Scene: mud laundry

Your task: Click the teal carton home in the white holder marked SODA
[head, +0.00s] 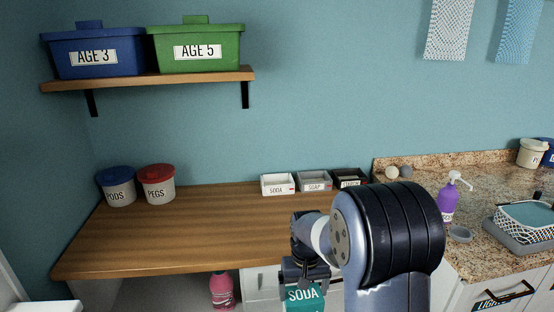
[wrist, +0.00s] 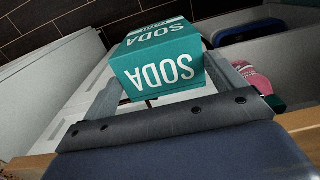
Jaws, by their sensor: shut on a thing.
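The teal carton (head: 304,295) is marked SODA in white. It hangs in my gripper at the bottom of the head view, in front of and below the wooden counter's front edge. In the wrist view the carton (wrist: 165,68) sits between the two fingers of my gripper (wrist: 165,92), which is shut on it; the SODA lettering appears upside down there. The white holder marked SODA (head: 278,191) stands at the back right of the wooden counter, and looks empty. It is beyond and above the carton, well apart from it.
A grey holder marked SOAP (head: 314,187) and a black holder (head: 350,184) stand right of the white one. Tubs marked PODS (head: 119,193) and PEGS (head: 158,190) stand at the left. The wooden counter (head: 190,225) is otherwise clear. A pink bottle (head: 221,290) stands below it.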

